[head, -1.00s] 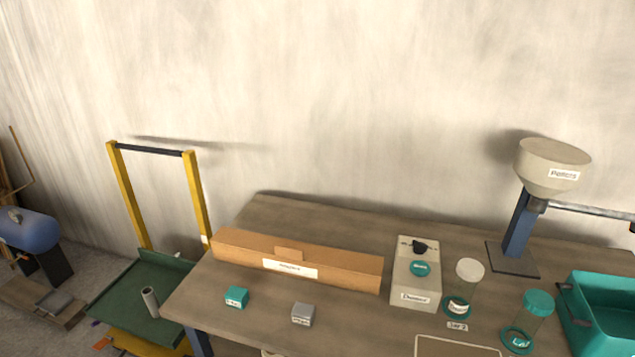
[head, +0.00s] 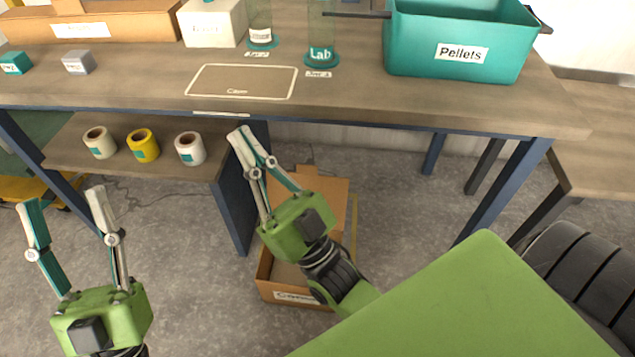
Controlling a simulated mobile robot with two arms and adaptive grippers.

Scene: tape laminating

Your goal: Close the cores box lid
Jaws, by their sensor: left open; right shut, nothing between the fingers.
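An open cardboard box (head: 262,285) with a white label stands on the floor below the bench. Its label is too blurred to read fully. A cardboard flap (head: 330,190), which looks like its lid, is raised at the far side. My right gripper (head: 241,136) is shut and empty. In the picture it and its arm cross in front of the box and hide much of its inside. Its fingertips show near the bench's front edge; I cannot tell whether they touch anything. My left gripper (head: 63,198) is open and empty at the lower left, apart from the box.
The bench (head: 400,105) spans the view above the box, with a navy leg panel (head: 235,205) just left of it. Several tape rolls (head: 143,146) sit on the lower shelf. A teal Pellets bin (head: 460,50) stands on top. A dark ribbed object (head: 590,265) is at right.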

